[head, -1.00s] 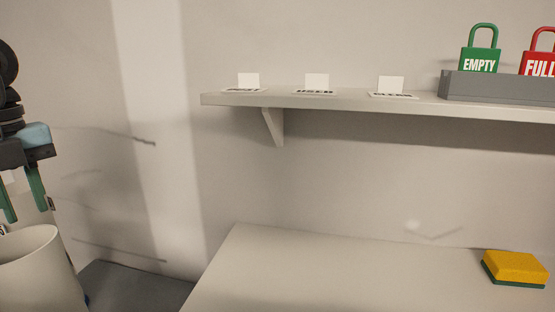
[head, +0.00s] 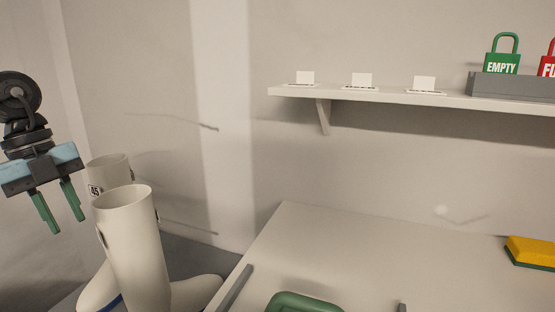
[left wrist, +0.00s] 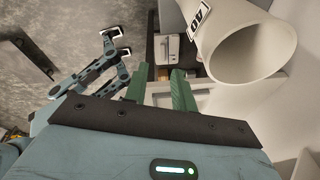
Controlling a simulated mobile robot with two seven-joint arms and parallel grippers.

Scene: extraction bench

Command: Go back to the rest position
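My left gripper (head: 67,225) hangs at the left of the head view, left of the bench. Its two green fingers point down and stand apart with nothing between them. In the left wrist view the same fingers (left wrist: 160,76) are apart and empty. My right gripper is not recognisable in either view.
The pale bench top (head: 370,245) fills the lower right. On it are a yellow and green sponge (head: 532,251) and a green item (head: 305,302) cut off by the lower edge. A wall shelf (head: 390,94) holds small white cards and a grey box (head: 515,85) with the green EMPTY padlock (head: 502,60).

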